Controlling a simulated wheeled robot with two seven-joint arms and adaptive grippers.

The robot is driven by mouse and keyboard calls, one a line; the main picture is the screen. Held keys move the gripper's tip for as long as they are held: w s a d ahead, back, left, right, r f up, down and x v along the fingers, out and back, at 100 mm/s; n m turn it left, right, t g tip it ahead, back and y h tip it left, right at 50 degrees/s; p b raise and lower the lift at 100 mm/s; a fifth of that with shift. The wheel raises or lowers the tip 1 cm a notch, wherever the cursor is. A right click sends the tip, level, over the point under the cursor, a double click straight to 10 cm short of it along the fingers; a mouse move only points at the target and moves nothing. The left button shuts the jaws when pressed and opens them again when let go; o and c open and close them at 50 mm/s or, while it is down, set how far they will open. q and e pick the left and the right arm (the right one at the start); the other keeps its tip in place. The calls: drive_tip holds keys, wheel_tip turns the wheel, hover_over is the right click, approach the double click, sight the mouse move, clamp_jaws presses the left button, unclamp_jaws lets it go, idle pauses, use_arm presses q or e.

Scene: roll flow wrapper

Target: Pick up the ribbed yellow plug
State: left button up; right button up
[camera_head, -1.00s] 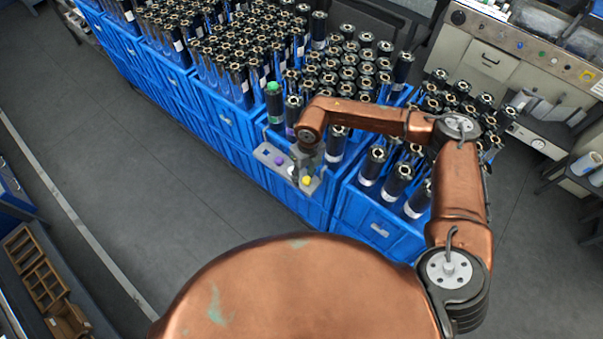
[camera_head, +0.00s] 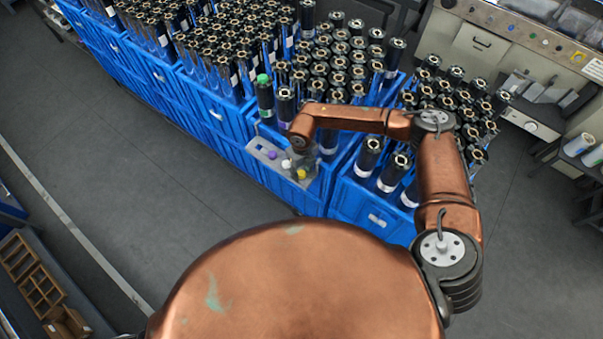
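The yellow plug (camera_head: 301,174) stands at the right end of a small grey tray (camera_head: 262,150) on the front edge of a blue crate. A white plug (camera_head: 286,163) and a purple plug (camera_head: 272,155) stand to its left in the same tray. My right gripper (camera_head: 297,167) points down right over the yellow plug and partly hides the tray. It is too small and dark to tell whether its fingers are open or touch the plug. My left gripper is not in view.
Blue crates (camera_head: 345,198) full of upright dark rolls (camera_head: 368,157) stand behind and beside the tray. One roll with a green plug (camera_head: 264,80) in its top stands just behind the tray. Grey floor (camera_head: 130,175) is clear at the left.

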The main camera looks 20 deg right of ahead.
drive_tip(key=c, duration=0.5)
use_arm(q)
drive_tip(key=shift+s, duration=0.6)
use_arm(e)
drive_tip(key=shift+c, duration=0.2)
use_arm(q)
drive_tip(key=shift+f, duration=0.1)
